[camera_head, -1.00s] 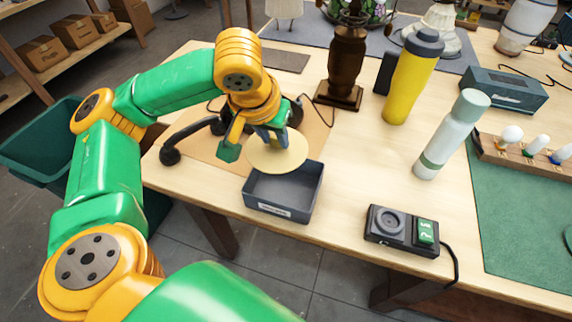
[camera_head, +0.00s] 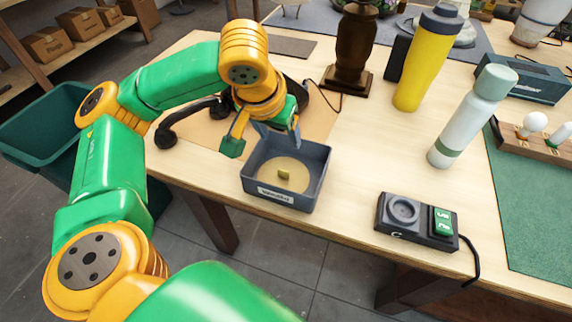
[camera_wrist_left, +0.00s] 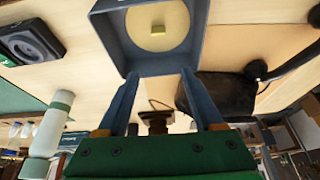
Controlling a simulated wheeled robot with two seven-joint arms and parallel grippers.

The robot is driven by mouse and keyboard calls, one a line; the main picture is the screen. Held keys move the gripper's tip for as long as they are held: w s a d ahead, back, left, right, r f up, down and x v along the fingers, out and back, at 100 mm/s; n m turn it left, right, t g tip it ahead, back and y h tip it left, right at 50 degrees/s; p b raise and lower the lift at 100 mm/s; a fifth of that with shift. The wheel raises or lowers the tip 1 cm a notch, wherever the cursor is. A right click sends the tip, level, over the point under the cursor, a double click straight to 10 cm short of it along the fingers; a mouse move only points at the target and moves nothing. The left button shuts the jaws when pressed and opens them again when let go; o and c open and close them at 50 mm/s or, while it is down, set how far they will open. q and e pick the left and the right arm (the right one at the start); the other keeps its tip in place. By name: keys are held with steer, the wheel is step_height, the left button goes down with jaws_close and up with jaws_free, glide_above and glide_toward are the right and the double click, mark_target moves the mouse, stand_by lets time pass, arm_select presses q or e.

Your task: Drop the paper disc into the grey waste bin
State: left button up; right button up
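The paper disc (camera_head: 268,180) is pale yellow with a small tab in its middle. It lies inside the grey waste bin (camera_head: 317,165), an open box with a label on its front, on the table near the front edge. In the left wrist view the disc (camera_wrist_left: 178,36) also shows inside the bin (camera_wrist_left: 104,28). My left gripper (camera_head: 278,138) is over the bin's back left edge. In the left wrist view its fingers (camera_wrist_left: 158,76) are spread apart with nothing between them, clear of the disc. My right gripper is not in view.
A yellow bottle (camera_head: 420,72), a pale bottle (camera_head: 468,120) and a brown lamp post (camera_head: 352,50) stand to the right and behind. A black device (camera_head: 403,212) with a green switch sits right of the bin. A green crate (camera_head: 35,128) is left of the table.

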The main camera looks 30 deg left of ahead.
arm_select(q)
steer(key=p+v, duration=0.1)
steer(key=v, duration=0.6)
stand_by(0.3)
